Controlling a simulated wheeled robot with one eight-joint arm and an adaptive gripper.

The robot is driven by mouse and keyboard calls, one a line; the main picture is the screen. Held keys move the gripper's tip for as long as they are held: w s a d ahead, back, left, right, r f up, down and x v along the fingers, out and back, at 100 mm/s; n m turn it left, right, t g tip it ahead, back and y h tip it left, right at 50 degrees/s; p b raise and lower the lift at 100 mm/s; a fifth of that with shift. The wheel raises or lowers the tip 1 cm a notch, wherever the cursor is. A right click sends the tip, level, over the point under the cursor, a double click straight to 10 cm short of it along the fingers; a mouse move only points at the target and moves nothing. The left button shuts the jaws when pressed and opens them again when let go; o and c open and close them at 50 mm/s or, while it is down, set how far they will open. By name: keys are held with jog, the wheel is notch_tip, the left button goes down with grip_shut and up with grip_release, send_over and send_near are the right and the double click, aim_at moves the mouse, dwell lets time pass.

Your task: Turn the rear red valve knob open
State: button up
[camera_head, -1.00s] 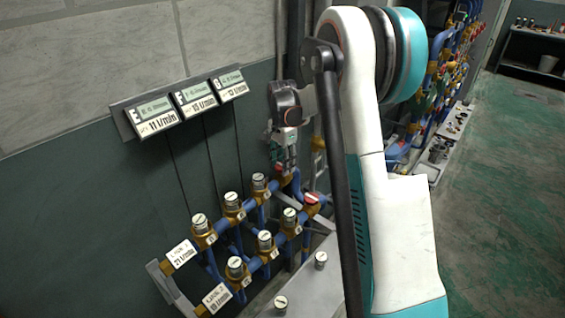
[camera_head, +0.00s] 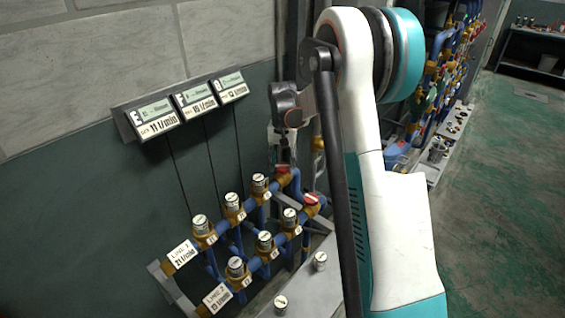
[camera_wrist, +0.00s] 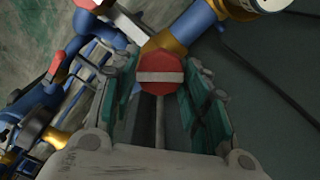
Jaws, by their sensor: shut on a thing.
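The rear red valve knob (camera_head: 283,169) sits at the far end of the back pipe row, below my gripper (camera_head: 284,160). In the wrist view the red knob (camera_wrist: 160,88), with a white bar across its face, lies between the fingers of my gripper (camera_wrist: 164,92). The green-padded fingers flank it on both sides and are shut on it. The white bar runs crosswise in that view. The front red knob (camera_head: 312,199) stands at the end of the front row, apart from my gripper. It also shows in the wrist view (camera_wrist: 61,66).
Several silver-capped brass valves (camera_head: 233,201) line the two blue pipe rows. Three wall displays (camera_head: 195,104) hang at the left. A grey ledge (camera_head: 312,282) lies in front of the pipes. More piping (camera_head: 445,60) stands behind my arm at the right. The green floor (camera_head: 500,180) is clear.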

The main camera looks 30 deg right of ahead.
aim_at(282, 166)
jog(key=n, duration=0.4)
jog(key=shift+n, duration=2.9)
jog(key=o, duration=1)
jog(key=shift+o, duration=0.2)
jog(key=shift+r, duration=0.1)
notch_tip(282, 166, up, 12)
